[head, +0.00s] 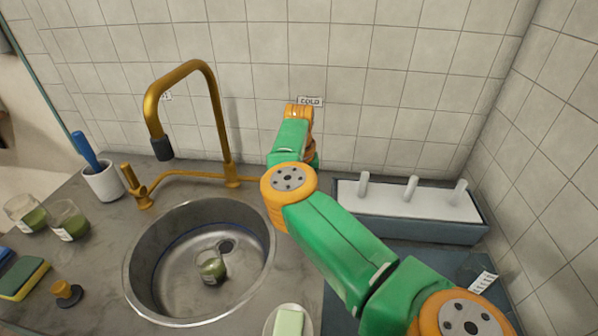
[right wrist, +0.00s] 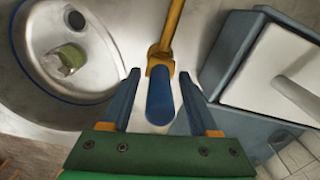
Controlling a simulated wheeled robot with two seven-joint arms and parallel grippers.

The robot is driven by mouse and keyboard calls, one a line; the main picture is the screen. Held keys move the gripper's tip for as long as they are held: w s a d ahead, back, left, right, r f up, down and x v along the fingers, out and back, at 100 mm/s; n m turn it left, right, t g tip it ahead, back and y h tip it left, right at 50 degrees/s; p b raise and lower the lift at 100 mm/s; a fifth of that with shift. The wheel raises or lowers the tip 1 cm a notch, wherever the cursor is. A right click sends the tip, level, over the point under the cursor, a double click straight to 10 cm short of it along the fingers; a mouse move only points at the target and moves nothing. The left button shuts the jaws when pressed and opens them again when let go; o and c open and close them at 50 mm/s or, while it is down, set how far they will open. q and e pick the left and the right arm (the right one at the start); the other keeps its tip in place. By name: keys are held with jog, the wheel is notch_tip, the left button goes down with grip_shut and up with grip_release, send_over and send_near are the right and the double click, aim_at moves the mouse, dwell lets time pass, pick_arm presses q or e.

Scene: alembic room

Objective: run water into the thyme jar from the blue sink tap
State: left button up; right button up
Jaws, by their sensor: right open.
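A glass jar (head: 211,268) with green contents and a pale label stands in the round steel sink (head: 265,258), near the drain; I cannot read its label. It also shows in the right wrist view (right wrist: 70,58). The gold tap (head: 222,110) arches over the sink's back left, its dark nozzle (head: 162,148) pointing down; no water shows. In the right wrist view, a blue tap handle (right wrist: 160,100) on a gold stem lies between the fingers of my right gripper (right wrist: 160,76), which is open with gaps on both sides. My right arm hides this handle in the head view. My left gripper is out of view.
A "COLD" sign (head: 310,101) is on the tiled wall. Two similar green-filled jars (head: 70,222) (head: 27,215) stand left of the sink, near a sponge (head: 24,278) and a white cup (head: 104,182). A grey-blue box with a white top (head: 410,205) stands right.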

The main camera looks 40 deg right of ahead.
grip_shut()
jog(key=shift+a+r, duration=0.1)
jog(key=shift+s+a+f, duration=0.1)
jog(key=shift+f, duration=0.15)
dwell(0.9)
